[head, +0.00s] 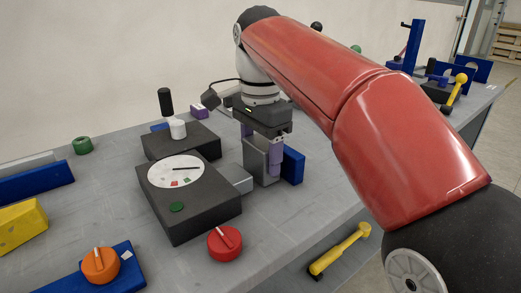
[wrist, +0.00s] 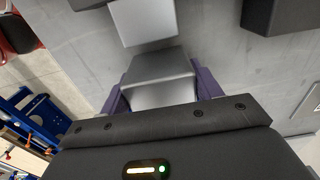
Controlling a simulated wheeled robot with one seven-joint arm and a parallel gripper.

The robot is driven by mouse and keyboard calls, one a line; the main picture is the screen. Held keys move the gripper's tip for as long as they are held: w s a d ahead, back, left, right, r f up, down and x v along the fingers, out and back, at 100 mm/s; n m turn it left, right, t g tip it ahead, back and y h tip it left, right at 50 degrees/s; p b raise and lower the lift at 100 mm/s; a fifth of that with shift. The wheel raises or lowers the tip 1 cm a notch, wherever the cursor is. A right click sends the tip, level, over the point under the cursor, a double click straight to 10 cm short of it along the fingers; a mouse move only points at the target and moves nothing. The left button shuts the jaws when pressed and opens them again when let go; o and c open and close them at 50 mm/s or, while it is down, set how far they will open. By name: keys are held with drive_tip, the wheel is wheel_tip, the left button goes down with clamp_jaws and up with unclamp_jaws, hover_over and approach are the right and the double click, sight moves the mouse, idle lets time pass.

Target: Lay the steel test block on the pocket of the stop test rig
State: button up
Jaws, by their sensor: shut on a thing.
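My gripper (head: 262,150) points down over the table and is shut on a grey steel block (head: 257,163), which stands upright between its purple fingers. In the wrist view the block (wrist: 160,68) fills the space between the fingers. The dark box with a white dial (head: 199,203), which looks like the stop test rig, is left of the gripper. A light grey piece (head: 238,180) juts from its right side, close to the held block; it also shows in the wrist view (wrist: 143,20), just beyond the block. I cannot tell whether the block touches the table.
A blue block (head: 293,165) stands right behind the gripper. A dark box with a black-handled lever (head: 180,142) is behind the dial box. A red knob (head: 225,243) and an orange knob (head: 101,265) are in front. A yellow-handled tool (head: 340,250) lies lower right.

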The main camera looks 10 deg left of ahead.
drive_tip(key=shift+f, duration=0.3)
drive_tip(key=o, duration=1.5)
wheel_tip(320, 180, up, 8)
drive_tip(key=p, duration=0.2)
drive_tip(key=shift+f+p, duration=0.1)
drive_tip(key=shift+p, duration=0.2)
drive_tip(key=shift+s, duration=0.1)
